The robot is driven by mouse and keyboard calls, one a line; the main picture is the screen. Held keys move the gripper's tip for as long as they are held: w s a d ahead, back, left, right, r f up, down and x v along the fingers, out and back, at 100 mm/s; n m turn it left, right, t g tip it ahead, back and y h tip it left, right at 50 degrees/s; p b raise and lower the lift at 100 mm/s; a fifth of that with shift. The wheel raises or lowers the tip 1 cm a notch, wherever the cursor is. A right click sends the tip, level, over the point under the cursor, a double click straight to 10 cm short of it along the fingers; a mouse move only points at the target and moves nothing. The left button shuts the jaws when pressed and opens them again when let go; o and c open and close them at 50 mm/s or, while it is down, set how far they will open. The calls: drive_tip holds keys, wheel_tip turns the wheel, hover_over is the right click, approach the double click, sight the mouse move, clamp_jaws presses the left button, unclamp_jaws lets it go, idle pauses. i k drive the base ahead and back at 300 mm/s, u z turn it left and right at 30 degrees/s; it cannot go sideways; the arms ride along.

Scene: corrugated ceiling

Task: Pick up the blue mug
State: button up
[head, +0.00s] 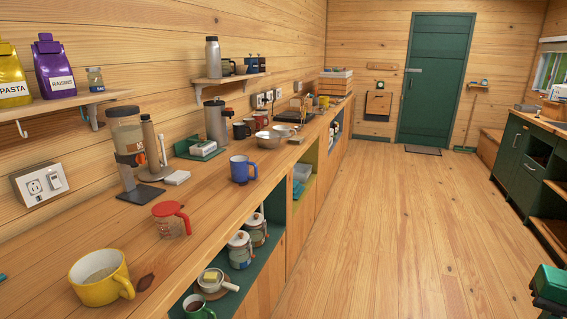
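The blue mug (241,169) stands upright on the long wooden counter (222,210), near its front edge and a little left of the middle of the head view. Its handle points to the right. Nothing touches the mug, and it is in full view.
A yellow mug (100,278) and a red-lidded measuring cup (171,219) stand nearer on the counter. The floor (400,230) is clear.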

sight(239, 164)
drive_tip(key=i, duration=1.15)
drive_tip(key=u, duration=0.8)
drive_tip(key=i, duration=0.65)
drive_tip(key=u, duration=0.5)
